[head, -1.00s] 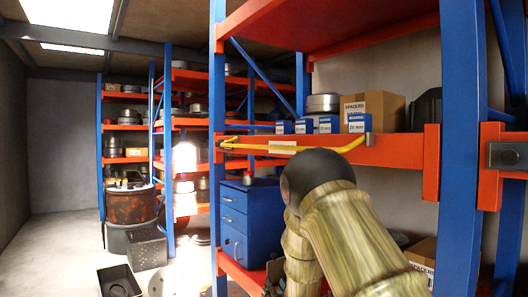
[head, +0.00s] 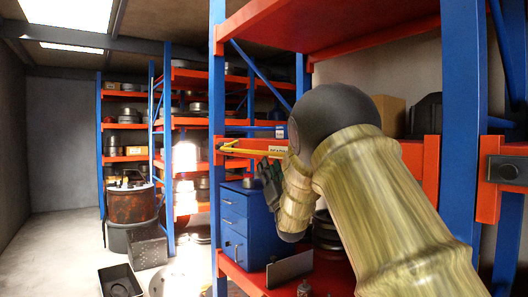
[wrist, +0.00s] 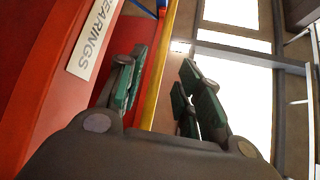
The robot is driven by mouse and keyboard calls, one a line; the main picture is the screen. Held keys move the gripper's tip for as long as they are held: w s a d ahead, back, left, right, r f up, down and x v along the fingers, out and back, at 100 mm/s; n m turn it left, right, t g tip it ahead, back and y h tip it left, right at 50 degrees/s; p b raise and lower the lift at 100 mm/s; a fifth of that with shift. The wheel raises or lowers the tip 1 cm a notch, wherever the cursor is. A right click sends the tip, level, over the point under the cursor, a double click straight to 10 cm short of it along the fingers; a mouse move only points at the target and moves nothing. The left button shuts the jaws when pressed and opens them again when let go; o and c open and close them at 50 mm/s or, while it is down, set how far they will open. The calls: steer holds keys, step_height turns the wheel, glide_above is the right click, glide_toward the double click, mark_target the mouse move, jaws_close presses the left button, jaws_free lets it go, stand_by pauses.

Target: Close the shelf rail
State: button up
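The yellow shelf rail (head: 250,151) runs along the front of the orange shelf beam (head: 230,159). In the head view its left part shows, and my arm hides its right part. My gripper (head: 268,176) is at the rail, just below it in that picture, near a white label. In the wrist view the yellow rail (wrist: 156,80) passes lengthwise between the two green-padded fingers of my gripper (wrist: 160,85). The fingers are apart, with gaps to the rail showing on both sides. I cannot tell the depth of the rail between them. The "BEARINGS" label (wrist: 95,35) is to their left.
A blue drawer cabinet (head: 245,222) stands on the lower shelf beneath the rail. A cardboard box (head: 389,112) sits on the shelf above, partly behind my arm. A blue upright (head: 217,110) stands left of my gripper. Open floor (head: 75,235) lies further left.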

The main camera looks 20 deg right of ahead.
mark_target(264, 153)
steer(key=p+x, duration=0.2)
steer(key=x, duration=0.5)
jaws_close()
